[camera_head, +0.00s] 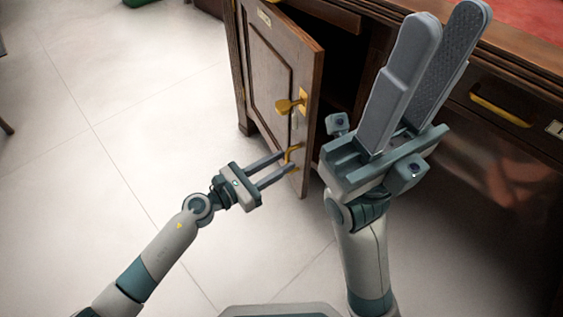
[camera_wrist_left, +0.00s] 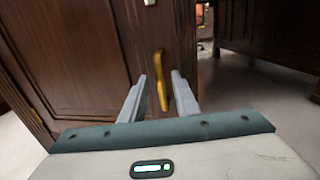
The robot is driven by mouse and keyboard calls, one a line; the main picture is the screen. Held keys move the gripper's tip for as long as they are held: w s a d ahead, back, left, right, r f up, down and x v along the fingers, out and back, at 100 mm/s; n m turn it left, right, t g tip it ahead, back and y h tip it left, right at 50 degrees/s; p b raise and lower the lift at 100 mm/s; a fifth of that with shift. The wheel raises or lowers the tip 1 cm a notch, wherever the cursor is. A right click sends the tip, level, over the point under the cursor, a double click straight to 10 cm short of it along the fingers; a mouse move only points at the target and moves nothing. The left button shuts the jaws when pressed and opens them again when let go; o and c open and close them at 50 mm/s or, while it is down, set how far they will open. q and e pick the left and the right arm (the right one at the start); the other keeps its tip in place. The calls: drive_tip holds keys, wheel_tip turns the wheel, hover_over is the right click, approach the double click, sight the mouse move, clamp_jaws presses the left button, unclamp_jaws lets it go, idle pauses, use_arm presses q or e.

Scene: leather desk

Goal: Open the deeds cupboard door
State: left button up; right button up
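The deeds cupboard door (camera_head: 270,75) is dark panelled wood and stands partly open, with dark interior showing past its edge. My left gripper (camera_head: 288,161) is at this handle. In the left wrist view the handle (camera_wrist_left: 160,80) stands between the two fingers, with gaps visible on both sides. My right gripper (camera_head: 428,70) is raised near the head camera, fingers apart and empty, and hides part of the cupboard opening.
The desk (camera_head: 515,50) has a red top (camera_head: 530,12) and a drawer with a brass handle (camera_head: 500,105) at the right. The pale tiled floor (camera_head: 120,130) left of the door is clear. A green object (camera_head: 138,2) shows at the top edge.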

use_arm(q)
drive_tip(key=shift+w+d, duration=0.25)
drive_tip(key=shift+d, duration=0.15)
clamp_jaws()
drive_tip(key=shift+a, duration=0.15)
